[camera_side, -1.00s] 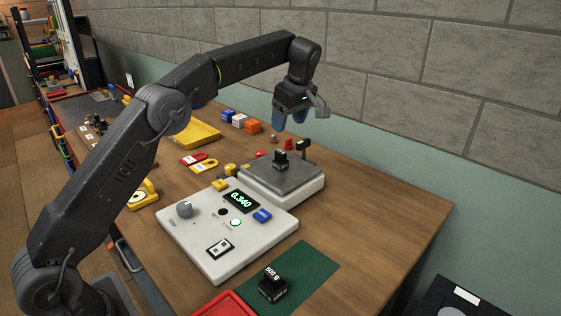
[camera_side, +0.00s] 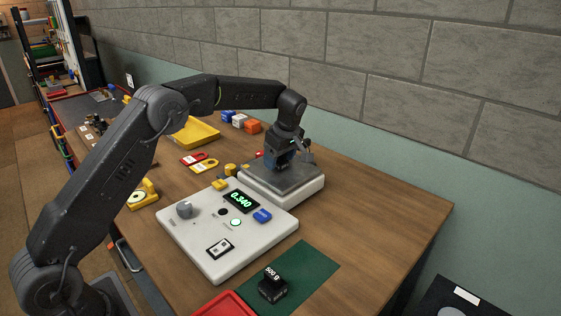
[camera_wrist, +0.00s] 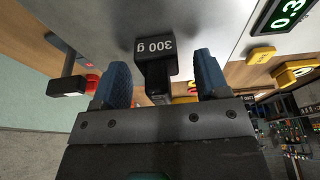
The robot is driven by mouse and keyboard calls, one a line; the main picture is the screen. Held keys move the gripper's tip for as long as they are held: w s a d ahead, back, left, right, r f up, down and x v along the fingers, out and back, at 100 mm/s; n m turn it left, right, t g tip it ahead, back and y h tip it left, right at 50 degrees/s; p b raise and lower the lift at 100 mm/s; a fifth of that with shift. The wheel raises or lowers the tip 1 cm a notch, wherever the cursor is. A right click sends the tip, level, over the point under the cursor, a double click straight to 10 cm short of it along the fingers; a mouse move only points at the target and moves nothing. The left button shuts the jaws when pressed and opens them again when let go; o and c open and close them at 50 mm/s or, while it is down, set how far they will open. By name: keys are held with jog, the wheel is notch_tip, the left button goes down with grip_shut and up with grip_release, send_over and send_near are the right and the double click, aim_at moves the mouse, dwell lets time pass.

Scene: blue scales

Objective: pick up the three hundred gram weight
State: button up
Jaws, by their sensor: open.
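The three hundred gram weight (camera_wrist: 156,62) is black, with "300 g" in white on its block. In the wrist view it stands between the two blue fingers of my gripper (camera_wrist: 162,80), with a gap on each side. In the side view my gripper (camera_side: 278,160) is low over the grey pan of the scale (camera_side: 305,186) and hides most or all of the weight. The fingers are open. The scale's display (camera_side: 241,201) reads 0.340 in green.
A black 500 g weight (camera_side: 272,285) stands on a green mat (camera_side: 312,268) at the front. A small dark post (camera_wrist: 68,72) stands left of the fingers in the wrist view. A white control panel (camera_side: 200,232), yellow tray (camera_side: 196,134) and coloured cubes (camera_side: 239,121) are nearby. The table's right side is clear.

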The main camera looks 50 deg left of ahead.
jog(key=shift+f, duration=0.2)
jog(key=shift+r, duration=0.1)
jog(key=c, duration=1.2)
